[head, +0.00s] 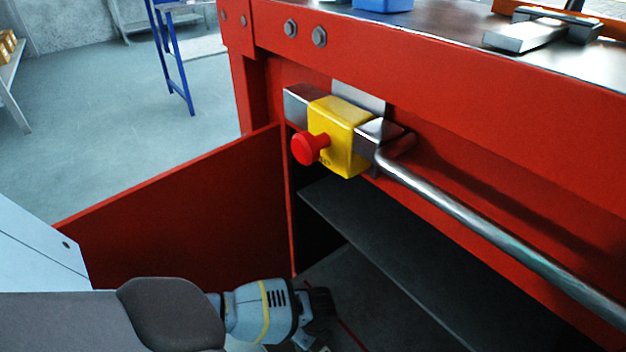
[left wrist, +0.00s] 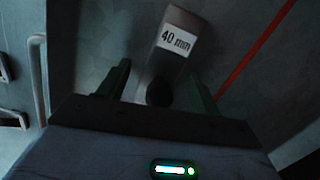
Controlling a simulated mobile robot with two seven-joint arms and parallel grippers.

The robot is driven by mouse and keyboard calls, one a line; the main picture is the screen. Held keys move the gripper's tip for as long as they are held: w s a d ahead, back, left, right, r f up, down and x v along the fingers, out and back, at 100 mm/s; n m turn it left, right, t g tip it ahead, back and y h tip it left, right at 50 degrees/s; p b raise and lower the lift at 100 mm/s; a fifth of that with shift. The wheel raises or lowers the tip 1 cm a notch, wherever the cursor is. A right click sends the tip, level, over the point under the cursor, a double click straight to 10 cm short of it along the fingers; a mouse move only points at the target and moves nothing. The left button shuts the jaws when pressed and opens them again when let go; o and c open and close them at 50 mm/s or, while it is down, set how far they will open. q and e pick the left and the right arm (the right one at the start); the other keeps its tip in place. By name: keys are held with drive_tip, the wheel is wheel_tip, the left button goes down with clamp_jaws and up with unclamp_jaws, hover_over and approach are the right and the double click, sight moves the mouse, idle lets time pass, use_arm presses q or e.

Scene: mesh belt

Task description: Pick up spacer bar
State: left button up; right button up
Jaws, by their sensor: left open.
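A grey spacer bar (left wrist: 172,62) with a white label reading "40 mm" lies ahead of my left gripper in the left wrist view. Its near part reaches between the two fingers, and a dark round spot shows at its near end. My left gripper (left wrist: 158,74) is open, one finger on each side of the bar, with a gap visible on the left; I cannot tell whether the right finger touches it. In the head view my left gripper (head: 318,318) is low inside the red cabinet, its fingers mostly hidden. My right gripper is not in view.
A red door (head: 180,200) stands open left of the cabinet. A dark shelf (head: 400,260) runs inside. A yellow box (head: 342,138) with a red button (head: 306,149) and a steel rail (head: 500,240) stick out above.

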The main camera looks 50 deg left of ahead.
use_arm(q)
drive_tip(key=shift+r, duration=0.1)
drive_tip(key=c, duration=1.3)
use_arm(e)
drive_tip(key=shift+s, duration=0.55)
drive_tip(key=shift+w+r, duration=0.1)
